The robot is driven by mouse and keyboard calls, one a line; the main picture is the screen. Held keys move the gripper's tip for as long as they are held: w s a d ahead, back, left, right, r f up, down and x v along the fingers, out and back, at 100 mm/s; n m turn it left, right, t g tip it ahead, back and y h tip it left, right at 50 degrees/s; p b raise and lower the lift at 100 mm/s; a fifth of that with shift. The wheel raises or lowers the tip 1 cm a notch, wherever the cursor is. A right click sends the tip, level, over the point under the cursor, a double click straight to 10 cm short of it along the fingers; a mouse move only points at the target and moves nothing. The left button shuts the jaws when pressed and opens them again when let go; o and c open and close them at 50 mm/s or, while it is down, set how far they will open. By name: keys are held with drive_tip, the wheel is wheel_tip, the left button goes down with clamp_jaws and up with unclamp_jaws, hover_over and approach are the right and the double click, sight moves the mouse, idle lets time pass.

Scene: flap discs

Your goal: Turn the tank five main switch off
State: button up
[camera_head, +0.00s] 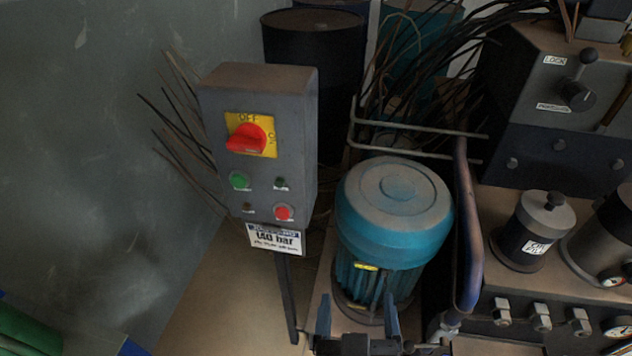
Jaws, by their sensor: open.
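A red rotary switch knob (247,139) sits on a yellow plate (236,119) high on a grey control box (259,174). The plate reads OFF at the top and ON at its right side. The knob lies roughly sideways, its long axis nearer the ON side than the OFF mark. No tank five label is legible. My gripper (357,312) is at the bottom edge, its two bluish fingers apart and nothing seen between them. It is below and right of the box, well apart from the knob, in front of the blue motor (394,213).
Green (239,180) and red (283,212) buttons sit below the knob, above a "140 bar" label (274,240). A thin post (286,295) carries the box. Bent pipes (466,220) and a machine with canisters (537,230) crowd the right. Floor is open at lower left.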

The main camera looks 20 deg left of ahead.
drive_tip(key=w+a+r+m+t, duration=0.1)
drive_tip(key=a+r+t, duration=0.1)
drive_tip(key=a+r, duration=0.85)
drive_tip(key=m+t+h, duration=0.1)
drive_tip(key=m, duration=0.1)
approach(242, 147)
drive_tip(key=x, duration=0.2)
drive_tip(key=shift+p+x, duration=1)
drive_tip(key=shift+x, duration=2.7)
drive_tip(key=c, duration=1.1)
